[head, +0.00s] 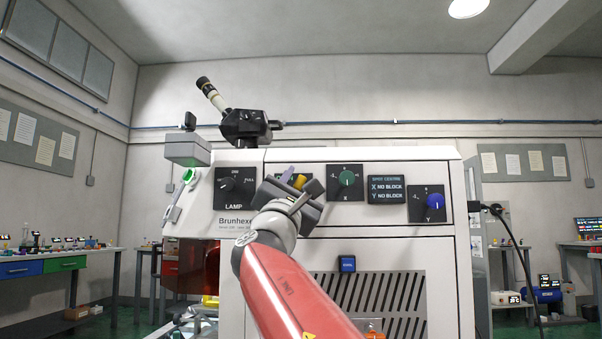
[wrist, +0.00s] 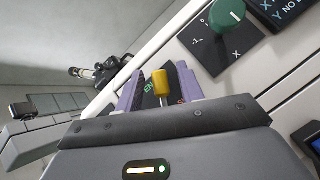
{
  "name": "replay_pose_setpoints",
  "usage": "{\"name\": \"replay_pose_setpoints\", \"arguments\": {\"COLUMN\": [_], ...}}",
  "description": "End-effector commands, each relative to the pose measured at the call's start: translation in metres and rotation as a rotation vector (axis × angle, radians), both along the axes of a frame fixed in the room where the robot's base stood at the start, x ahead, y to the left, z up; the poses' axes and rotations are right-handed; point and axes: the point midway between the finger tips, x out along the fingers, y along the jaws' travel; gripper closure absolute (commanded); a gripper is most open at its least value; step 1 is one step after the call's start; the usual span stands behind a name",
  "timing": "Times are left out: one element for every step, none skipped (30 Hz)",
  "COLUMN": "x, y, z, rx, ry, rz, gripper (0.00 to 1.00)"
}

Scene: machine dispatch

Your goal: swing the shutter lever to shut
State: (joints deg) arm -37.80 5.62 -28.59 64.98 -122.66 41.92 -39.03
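The shutter lever has a yellow knob (wrist: 160,84) on a thin pale stem. In the wrist view it stands between the two purple fingers of my gripper (wrist: 160,76), with a gap showing on both sides. Behind it is a dark panel with green letters "EN" left of the stem and a bit of red lettering to the right, mostly hidden. In the head view my gripper (head: 289,186) is in front of this panel on the white machine, and the yellow knob (head: 300,180) shows beside it. The fingers are open and not visibly touching the lever.
A green knob (head: 347,178) on its panel is just right of my gripper, with a dark display (head: 387,189) and a blue knob (head: 434,201) further right. The LAMP dial (head: 227,185) is to the left. A microscope-like eyepiece (head: 212,95) stands on top.

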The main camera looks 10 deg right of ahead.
Motion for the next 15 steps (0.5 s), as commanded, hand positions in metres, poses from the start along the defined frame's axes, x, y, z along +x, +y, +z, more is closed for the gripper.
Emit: {"name": "replay_pose_setpoints", "arguments": {"x": [0.0022,0.0031,0.0038,0.0042,0.0043,0.0044,0.0043,0.0043,0.0042,0.0042,0.0042,0.0042,0.0042,0.0041,0.0041], "y": [-0.0015,-0.002,-0.0025,-0.0027,-0.0028,-0.0028,-0.0028,-0.0028,-0.0028,-0.0028,-0.0028,-0.0028,-0.0028,-0.0027,-0.0027], "z": [0.0036,0.0039,0.0041,0.004,0.0039,0.0037,0.0036,0.0034,0.0033,0.0033,0.0033,0.0033,0.0033,0.0033,0.0033], "rx": [-0.001,-0.001,-0.001,-0.001,-0.001,-0.001,-0.001,-0.001,0.0,0.0,0.0,0.0,0.0,0.0,0.0], "ry": [0.0,0.0,0.001,0.001,0.001,0.001,0.001,0.001,0.0,0.0,0.0,0.0,0.0,0.0,0.0], "rz": [-0.001,-0.001,0.0,0.001,0.001,0.001,0.001,0.001,0.002,0.002,0.002,0.002,0.002,0.002,0.002], "gripper": [0.62,0.62,0.62,0.62,0.62,0.62,0.62,0.62,0.62,0.62,0.65,0.7,0.74,0.78,0.83]}}
